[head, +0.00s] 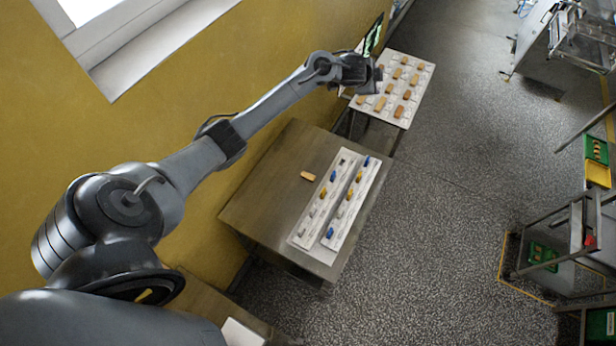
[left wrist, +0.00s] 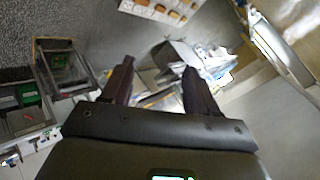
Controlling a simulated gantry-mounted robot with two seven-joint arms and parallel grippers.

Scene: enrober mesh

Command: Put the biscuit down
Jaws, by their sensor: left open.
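My left gripper (head: 368,80) reaches out over the near-left edge of a white board (head: 425,75) that carries several orange-brown biscuits (head: 407,95) in rows. In the left wrist view the two dark fingers of the left gripper (left wrist: 157,68) stand apart with no biscuit between them. Part of a white board with small brown pieces (left wrist: 160,10) shows at the top of that view. A single orange-brown biscuit (head: 307,176) lies on the brown table, apart from the gripper. The gripper and forearm hide part of the board's left side. My right gripper is out of view.
The brown table (head: 265,185) also holds two white strips (head: 327,237) with small blue, yellow and grey pieces. A yellow wall (head: 190,70) runs along the left. Racks with green and yellow trays (head: 597,172) stand at the right. The speckled floor between is clear.

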